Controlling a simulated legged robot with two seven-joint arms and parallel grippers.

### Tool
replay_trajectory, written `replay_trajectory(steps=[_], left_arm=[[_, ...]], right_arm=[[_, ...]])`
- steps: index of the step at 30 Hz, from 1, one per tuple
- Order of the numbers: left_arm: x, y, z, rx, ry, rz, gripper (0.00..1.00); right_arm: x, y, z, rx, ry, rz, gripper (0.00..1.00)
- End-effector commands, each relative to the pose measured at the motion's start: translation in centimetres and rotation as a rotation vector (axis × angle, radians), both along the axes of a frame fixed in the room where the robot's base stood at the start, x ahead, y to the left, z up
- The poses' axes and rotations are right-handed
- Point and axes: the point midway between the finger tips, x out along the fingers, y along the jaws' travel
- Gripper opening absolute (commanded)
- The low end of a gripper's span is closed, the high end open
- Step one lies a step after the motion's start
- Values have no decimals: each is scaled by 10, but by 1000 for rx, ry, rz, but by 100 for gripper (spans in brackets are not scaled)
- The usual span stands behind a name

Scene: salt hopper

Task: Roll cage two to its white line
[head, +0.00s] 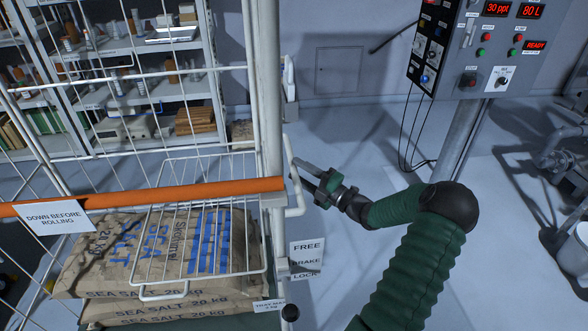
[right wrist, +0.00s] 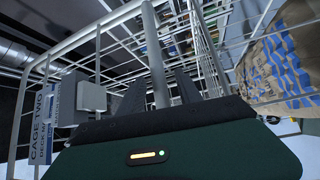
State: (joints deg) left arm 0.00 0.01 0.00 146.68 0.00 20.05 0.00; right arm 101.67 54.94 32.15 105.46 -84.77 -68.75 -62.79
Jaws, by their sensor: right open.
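Cage two is a white wire roll cage (head: 273,110) at the left of the head view, loaded with sea salt sacks (head: 110,255). An upright white handle (head: 294,180) stands out from its right corner post. My right gripper (head: 304,177) is open at this handle. In the right wrist view a pale upright bar (right wrist: 156,60) shows between its dark fingers (right wrist: 160,88); I see no closed grip on it. An orange bar (head: 150,196) labelled "DOWN BEFORE ROLLING" lies across the cage. A brake plate (head: 306,258) reads FREE, BRAKE, LOCK, with a black knob (head: 290,313) below. The white line and left gripper are not visible.
A wire tray (head: 200,215) hangs at the cage front. Shelving (head: 170,47) stands behind it. A control panel (head: 478,50) on a post (head: 462,135) stands at the back right. Open floor (head: 345,150) lies between cage and post. A "CAGE TWO" sign (right wrist: 42,128) shows in the wrist view.

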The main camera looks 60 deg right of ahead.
Motion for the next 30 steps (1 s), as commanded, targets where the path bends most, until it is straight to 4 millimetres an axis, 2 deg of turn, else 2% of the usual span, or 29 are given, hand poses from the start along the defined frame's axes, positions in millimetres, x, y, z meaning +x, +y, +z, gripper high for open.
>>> replay_trajectory(steps=[4,13,22,30], left_arm=[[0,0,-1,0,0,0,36],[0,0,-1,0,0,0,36],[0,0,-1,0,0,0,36],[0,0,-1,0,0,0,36]], right_arm=[[18,-2,2,0,-1,-1,41],[21,-2,3,0,0,-1,41],[21,-2,2,0,1,-1,2],[21,-2,1,1,2,-1,0]])
